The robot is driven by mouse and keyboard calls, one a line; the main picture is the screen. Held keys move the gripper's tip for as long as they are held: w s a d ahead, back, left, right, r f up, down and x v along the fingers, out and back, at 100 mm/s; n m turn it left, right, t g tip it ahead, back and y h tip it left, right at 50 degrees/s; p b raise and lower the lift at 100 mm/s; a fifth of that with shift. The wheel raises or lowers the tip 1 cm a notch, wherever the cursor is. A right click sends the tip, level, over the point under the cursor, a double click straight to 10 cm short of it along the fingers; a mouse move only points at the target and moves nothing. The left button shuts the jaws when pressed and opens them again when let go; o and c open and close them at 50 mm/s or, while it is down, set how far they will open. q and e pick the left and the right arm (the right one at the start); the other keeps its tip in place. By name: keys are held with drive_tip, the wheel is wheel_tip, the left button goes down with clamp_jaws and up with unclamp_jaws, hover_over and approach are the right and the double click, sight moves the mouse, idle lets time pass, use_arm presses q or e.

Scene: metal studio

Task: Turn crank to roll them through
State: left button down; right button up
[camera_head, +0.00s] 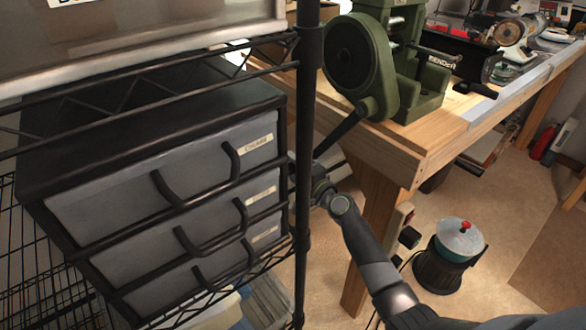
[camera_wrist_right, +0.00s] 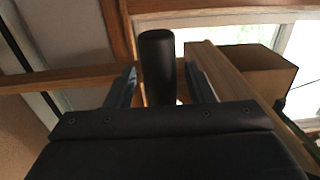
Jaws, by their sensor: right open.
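A green machine with a large round wheel housing (camera_head: 352,58) stands on the wooden workbench. Its dark crank arm (camera_head: 343,130) slopes down and left from the housing toward the black shelf post. My right arm comes in from the lower right, and its gripper end is partly hidden behind that post, near the crank's lower end. In the right wrist view my right gripper (camera_wrist_right: 160,88) is open. A dark cylindrical handle (camera_wrist_right: 157,65) stands between its two fingers, with gaps visible on both sides. My left gripper is not in view.
A black shelf post (camera_head: 307,130) stands left of my right arm. A drawer cabinet (camera_head: 110,105) with several handles sits on the rack. The workbench edge (camera_head: 400,165) and leg are close to my arm. A red-knobbed pot (camera_head: 455,245) stands on the floor.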

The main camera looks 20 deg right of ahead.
drive_tip(key=shift+w, duration=0.2)
clamp_jaws()
idle(0.4)
drive_tip(key=shift+s, duration=0.1)
